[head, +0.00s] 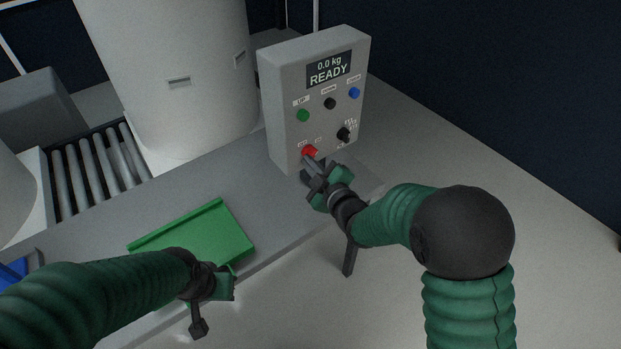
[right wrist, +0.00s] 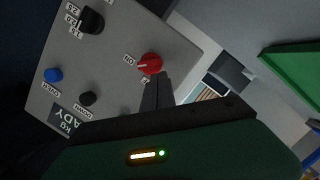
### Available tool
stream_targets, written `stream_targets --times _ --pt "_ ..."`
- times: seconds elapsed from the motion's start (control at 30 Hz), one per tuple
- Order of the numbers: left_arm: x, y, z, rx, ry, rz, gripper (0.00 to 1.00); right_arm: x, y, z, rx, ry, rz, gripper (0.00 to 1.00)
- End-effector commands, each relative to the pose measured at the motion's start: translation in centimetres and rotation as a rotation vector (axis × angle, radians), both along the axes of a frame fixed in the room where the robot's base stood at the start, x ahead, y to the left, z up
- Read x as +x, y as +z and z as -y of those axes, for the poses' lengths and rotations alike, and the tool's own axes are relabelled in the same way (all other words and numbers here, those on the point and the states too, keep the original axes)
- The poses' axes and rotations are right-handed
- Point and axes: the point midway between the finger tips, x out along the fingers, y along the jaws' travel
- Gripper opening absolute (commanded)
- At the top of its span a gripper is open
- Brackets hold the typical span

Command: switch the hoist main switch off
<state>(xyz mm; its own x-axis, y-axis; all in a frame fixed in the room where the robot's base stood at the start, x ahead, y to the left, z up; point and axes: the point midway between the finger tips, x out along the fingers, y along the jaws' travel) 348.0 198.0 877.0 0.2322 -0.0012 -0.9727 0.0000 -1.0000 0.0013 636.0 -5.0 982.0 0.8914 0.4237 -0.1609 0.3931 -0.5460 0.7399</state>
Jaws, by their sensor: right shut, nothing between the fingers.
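The red rotary main switch (head: 309,152) is low on the left of the grey control box (head: 283,98). In the right wrist view the red knob (right wrist: 151,63) has a white mark pointing towards the ON label (right wrist: 130,59); a second label is partly hidden by the fingers. My right gripper (head: 308,174) is shut and empty, its fingertips just below the knob; in the right wrist view the fingertips (right wrist: 158,78) lie close to the knob's edge. I cannot tell whether they touch. My left gripper (head: 214,298) looks open and empty, near the green tray.
The box display (head: 328,69) reads 0.0 kg READY. Green (head: 303,115), black (head: 330,103) and blue (head: 354,93) buttons and a black selector (head: 344,134) sit nearby. A green tray (head: 205,232) lies on the grey bench (head: 85,232). A white tank (head: 175,65) stands behind.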

Motion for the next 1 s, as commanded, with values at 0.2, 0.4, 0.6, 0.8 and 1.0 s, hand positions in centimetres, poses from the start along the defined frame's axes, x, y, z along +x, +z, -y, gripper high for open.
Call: stream_targets --times 0.2,0.4,0.6,0.8,1.0 --pt "0.0 -4.4 0.0 0.000 0.000 0.000 0.00 0.2 -1.5 -0.3 -0.168 0.002 0.123 0.00" --pt "0.0 -7.4 0.0 0.000 0.000 0.000 0.00 0.1 -2.0 -0.3 -0.320 0.001 0.234 0.00" --pt "0.1 -9.6 0.0 0.000 0.000 0.000 0.00 0.1 -2.3 -0.2 -0.455 0.000 0.330 0.00" --pt "0.0 -10.2 0.0 0.000 0.000 0.000 0.00 0.2 -1.9 -0.1 -0.534 -0.001 0.387 0.00" --pt "0.1 -10.1 0.0 0.000 0.000 0.001 0.00 0.2 -1.9 -0.2 -0.531 0.000 0.386 0.00"
